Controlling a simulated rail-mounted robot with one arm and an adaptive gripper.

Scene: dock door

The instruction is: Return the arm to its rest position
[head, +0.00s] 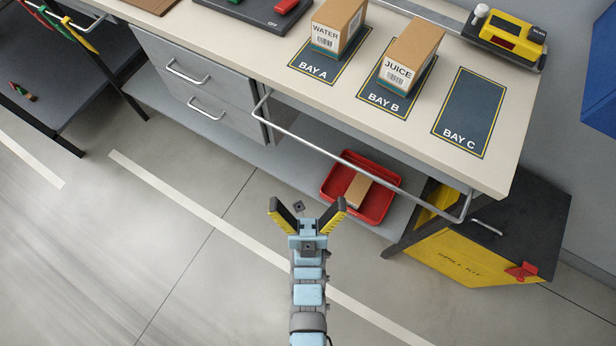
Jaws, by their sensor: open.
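My gripper (307,207) is in the lower middle of the head view. Its two yellow-and-black fingers are spread apart with nothing between them. My light-blue arm reaches up from the bottom edge behind it. The gripper is in front of the workbench (232,22), apart from the bench top and over the floor in the picture. The WATER box (325,38) stands on BAY A (311,73). The JUICE box (396,72) stands on BAY B (382,99). Both are well beyond the gripper.
BAY C (470,112) is empty. A metal rail (350,152) runs along the bench front. A red tray (390,205) holding a small box (357,190) is on the lower shelf, close beyond the right finger. A yellow spill kit cabinet (455,258) stands right.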

